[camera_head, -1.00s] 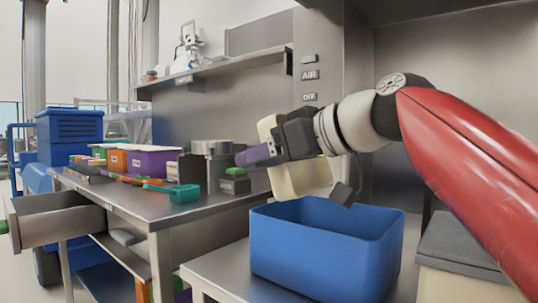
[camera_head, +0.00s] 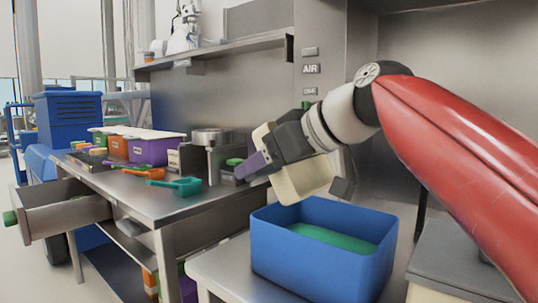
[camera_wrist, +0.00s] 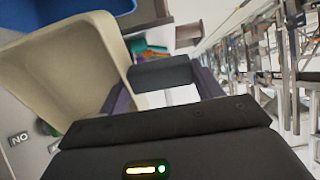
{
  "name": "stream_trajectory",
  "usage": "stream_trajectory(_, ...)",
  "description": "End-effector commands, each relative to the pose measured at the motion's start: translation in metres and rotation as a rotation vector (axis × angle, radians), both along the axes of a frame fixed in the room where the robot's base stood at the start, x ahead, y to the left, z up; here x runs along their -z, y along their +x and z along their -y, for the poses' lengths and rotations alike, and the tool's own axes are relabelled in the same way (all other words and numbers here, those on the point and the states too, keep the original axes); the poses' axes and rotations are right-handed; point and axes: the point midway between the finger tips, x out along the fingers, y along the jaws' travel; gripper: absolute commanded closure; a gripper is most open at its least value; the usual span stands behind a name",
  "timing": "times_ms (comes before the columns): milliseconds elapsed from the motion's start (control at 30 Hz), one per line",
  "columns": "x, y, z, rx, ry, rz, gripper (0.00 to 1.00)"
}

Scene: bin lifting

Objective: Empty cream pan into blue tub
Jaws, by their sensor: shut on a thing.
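The cream pan (camera_head: 306,181) is in my gripper (camera_head: 262,158), tilted above the left and back side of the blue tub (camera_head: 308,262). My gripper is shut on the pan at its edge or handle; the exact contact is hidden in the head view. A green mass (camera_head: 333,237) shows inside the tub. In the wrist view, the pan's inner face (camera_wrist: 65,80) looks bare where it is visible. Part of the tub (camera_wrist: 75,10) shows at the top of that view.
The tub stands on a steel table (camera_head: 222,268). A workbench (camera_head: 150,205) to the left holds a teal scoop (camera_head: 182,187), a purple bin (camera_head: 153,150) and an orange bin (camera_head: 117,147). A grey-lidded box (camera_head: 450,262) stands right of the tub. An open drawer (camera_head: 65,215) juts out at left.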

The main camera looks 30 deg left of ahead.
Motion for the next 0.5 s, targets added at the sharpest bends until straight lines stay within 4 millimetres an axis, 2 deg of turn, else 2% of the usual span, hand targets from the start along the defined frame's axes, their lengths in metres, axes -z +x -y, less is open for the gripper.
stream_trajectory(167, 0.005, 0.001, -0.012, -0.001, -0.052, -0.005, 0.58)
stream_trajectory(500, 0.004, 0.001, -0.014, -0.003, -0.082, -0.007, 0.58)
